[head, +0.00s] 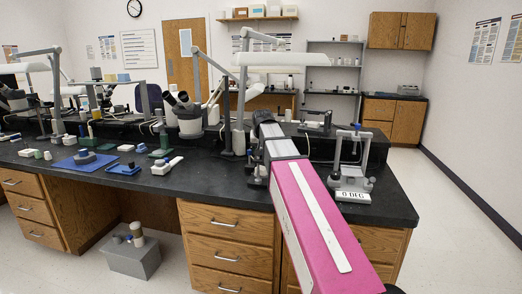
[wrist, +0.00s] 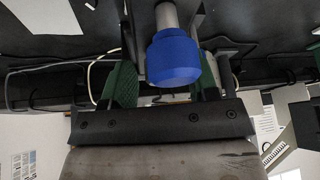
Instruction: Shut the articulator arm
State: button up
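An articulator (head: 350,155) stands near the right end of the black bench in the head view. It has a grey metal frame, a small blue knob on top and a white "0 DEG" label (head: 353,197) in front. Whether its arm is raised is too small to tell. My gripper, at the far end of my pink and grey arm, is left of it and mostly hidden in the head view. In the wrist view my gripper (wrist: 165,82) has its green-padded fingers apart. A blue knob on a grey rod (wrist: 174,58) shows between them, partly overlapping the right pad; contact is unclear.
A microscope (head: 187,115) and a lamp post (head: 239,110) stand left of my arm. A blue mat (head: 68,162) and several small dental items lie on the left of the bench (head: 215,178). A grey box (head: 135,262) sits on the floor. Floor at the right is clear.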

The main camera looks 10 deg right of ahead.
jog(key=shift+r, duration=0.1)
jog(key=v, duration=1)
jog(key=shift+s+r, duration=0.2)
jog(key=shift+r, duration=0.05)
